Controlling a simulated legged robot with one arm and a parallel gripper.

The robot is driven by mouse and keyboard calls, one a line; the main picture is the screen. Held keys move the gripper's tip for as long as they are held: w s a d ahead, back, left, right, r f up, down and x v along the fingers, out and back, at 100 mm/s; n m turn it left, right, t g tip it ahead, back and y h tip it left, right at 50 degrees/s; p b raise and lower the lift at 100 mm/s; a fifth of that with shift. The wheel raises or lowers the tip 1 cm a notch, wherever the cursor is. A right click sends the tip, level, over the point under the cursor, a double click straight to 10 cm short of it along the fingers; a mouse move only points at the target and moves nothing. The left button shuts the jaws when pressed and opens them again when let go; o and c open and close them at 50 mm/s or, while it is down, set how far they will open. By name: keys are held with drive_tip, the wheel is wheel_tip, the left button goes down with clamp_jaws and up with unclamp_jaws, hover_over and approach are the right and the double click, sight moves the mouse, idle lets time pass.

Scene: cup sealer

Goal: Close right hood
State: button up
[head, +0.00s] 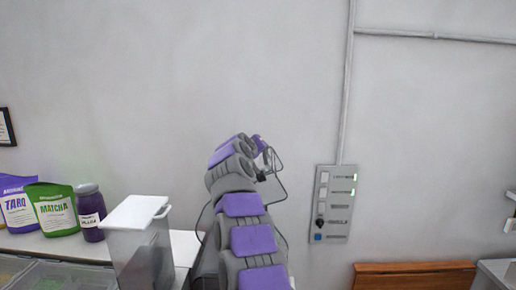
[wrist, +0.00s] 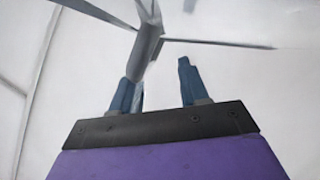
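My gripper (wrist: 157,72) shows in the wrist view with two blue fingers set apart and nothing clearly held between them. A grey bar with a thicker, rounded end (wrist: 147,50) comes down from the top and overlaps the left finger; I cannot tell whether they touch. A thin dark rod (wrist: 220,43) runs right from it. These may be parts of a hood, but I cannot be sure. In the head view my arm rises in the middle and hides most of my gripper. No hood can be clearly made out there.
A metal bin with a white lid (head: 138,212) stands lower left, beside a dark jar (head: 89,212), a green pouch (head: 55,209) and a purple pouch (head: 19,205). A switch panel (head: 333,204) is on the wall, right of my arm. A wooden board (head: 415,274) is lower right.

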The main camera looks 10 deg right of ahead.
drive_tip(key=shift+d+f, duration=0.2)
drive_tip(key=shift+d, duration=0.4)
drive_tip(key=shift+w+d+f, duration=0.1)
drive_tip(key=shift+w+d, duration=0.05)
drive_tip(key=shift+d, duration=0.3)
drive_tip(key=shift+w+d+f, duration=0.1)
drive_tip(key=shift+d, duration=0.35)
drive_tip(key=shift+c, duration=0.3)
drive_tip(key=shift+d, duration=0.2)
drive_tip(key=shift+c, duration=0.7)
drive_tip(key=shift+r, duration=0.15)
drive_tip(key=shift+c, duration=0.8)
drive_tip(key=shift+s+a, duration=0.1)
drive_tip(key=shift+a, duration=0.1)
drive_tip(key=shift+c, duration=0.8)
drive_tip(key=shift+a, duration=0.8)
clamp_jaws()
drive_tip(key=shift+d, duration=0.1)
